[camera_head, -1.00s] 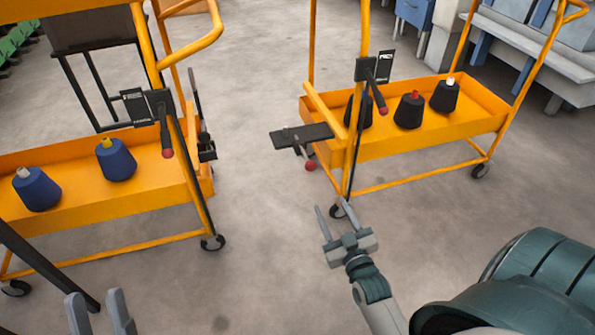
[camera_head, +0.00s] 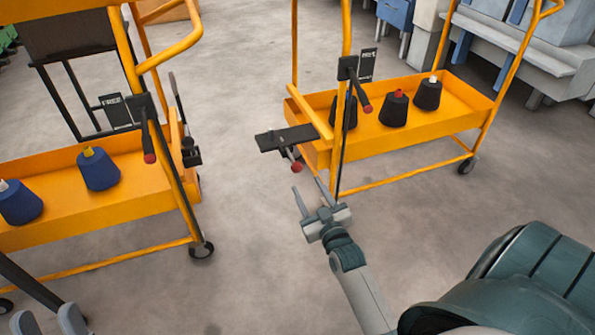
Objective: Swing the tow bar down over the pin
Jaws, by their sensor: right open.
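The tow bar is a flat black bar (camera_head: 287,138) sticking out level to the left from the left end of the right cart (camera_head: 400,141). A short handle with a red knob (camera_head: 297,167) hangs under it. A black fitting (camera_head: 190,154), possibly holding the pin, is on the right end of the left cart (camera_head: 100,214); the pin itself is not clear. My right gripper (camera_head: 307,185) is open and empty, its fingertips just below the red knob and apart from it. My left gripper (camera_head: 46,317) is at the bottom left edge, fingers apart, partly cut off.
Grey floor (camera_head: 245,230) is clear between the carts. Machines stand at the back right.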

